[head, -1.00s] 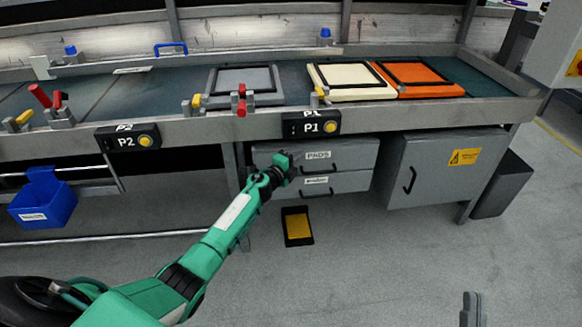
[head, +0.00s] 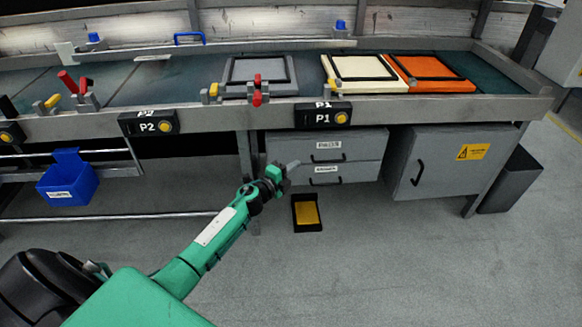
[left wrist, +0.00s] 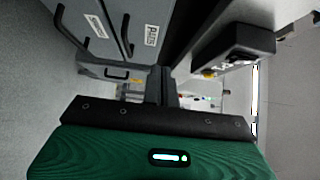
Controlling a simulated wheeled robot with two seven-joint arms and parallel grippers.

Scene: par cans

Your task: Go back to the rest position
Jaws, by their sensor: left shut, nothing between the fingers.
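My left gripper (head: 291,166) shows in the head view at the end of the green arm, which comes in from the lower left. It is shut and empty. It is held in front of the bench, at the left side of the grey drawer unit (head: 372,150). I cannot tell the exact gap between them. In the left wrist view, the green and black housing of my own wrist fills the lower part, and the drawers (left wrist: 92,22) appear sideways at the upper left. My right gripper is not in view.
A bench (head: 215,117) with P1 (head: 322,116) and P2 (head: 148,122) button boxes runs across. Grey (head: 284,88), cream (head: 366,88) and orange (head: 445,87) framed panels lie on it. A blue bin (head: 68,184) hangs at left. A black tray (head: 307,226) lies on the floor. The front floor is clear.

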